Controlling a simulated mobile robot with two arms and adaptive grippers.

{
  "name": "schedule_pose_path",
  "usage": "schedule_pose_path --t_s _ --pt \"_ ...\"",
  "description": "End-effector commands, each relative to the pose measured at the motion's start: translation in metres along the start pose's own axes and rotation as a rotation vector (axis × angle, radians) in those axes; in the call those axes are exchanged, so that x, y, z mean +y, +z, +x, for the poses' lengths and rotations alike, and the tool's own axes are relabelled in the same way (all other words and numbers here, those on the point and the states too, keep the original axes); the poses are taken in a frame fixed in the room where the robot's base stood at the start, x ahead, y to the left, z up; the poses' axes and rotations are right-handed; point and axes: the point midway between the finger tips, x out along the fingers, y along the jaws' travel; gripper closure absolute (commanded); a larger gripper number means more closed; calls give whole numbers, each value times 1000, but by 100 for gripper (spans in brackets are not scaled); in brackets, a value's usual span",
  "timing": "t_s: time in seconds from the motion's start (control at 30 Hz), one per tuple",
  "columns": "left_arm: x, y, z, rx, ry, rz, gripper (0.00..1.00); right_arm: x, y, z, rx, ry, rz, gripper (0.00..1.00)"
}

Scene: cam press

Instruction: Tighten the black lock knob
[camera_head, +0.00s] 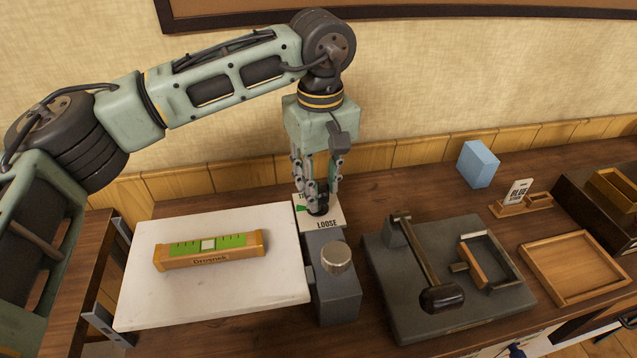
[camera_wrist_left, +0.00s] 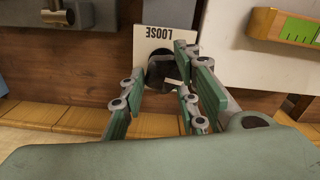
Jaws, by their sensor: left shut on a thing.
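My left gripper (camera_head: 318,198) points down over the plate and is shut on the knob. In the left wrist view the knob (camera_wrist_left: 162,68) sits between the fingers of my left gripper (camera_wrist_left: 166,80), partly covered by them. A small green mark (camera_head: 300,207) shows on the plate beside the knob. My right gripper is not in view.
A grey block with a silver knob (camera_head: 336,257) stands just in front of the plate. A white board (camera_head: 150,290) with a green-topped wooden piece (camera_head: 210,250) lies left. A dark press with a lever (camera_head: 440,240), a wooden tray (camera_head: 572,267) and a blue block (camera_head: 478,165) are right.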

Motion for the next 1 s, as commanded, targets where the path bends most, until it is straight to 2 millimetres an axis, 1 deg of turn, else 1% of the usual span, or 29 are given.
schedule_pose_path --t_s 0.03,0.5,0.53,0.6,0.7,1.0 --pt "4 -2 -6 10 18 5 97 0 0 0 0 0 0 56" --pt "4 -2 -6 10 18 17 97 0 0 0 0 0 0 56" --pt "4 -2 -6 10 17 16 69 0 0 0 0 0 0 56" --pt "4 -2 -6 9 16 16 63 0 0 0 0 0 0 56" --pt "3 -2 -5 8 13 16 56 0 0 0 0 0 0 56" --pt "1 -1 -4 3 6 17 56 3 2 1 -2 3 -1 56"
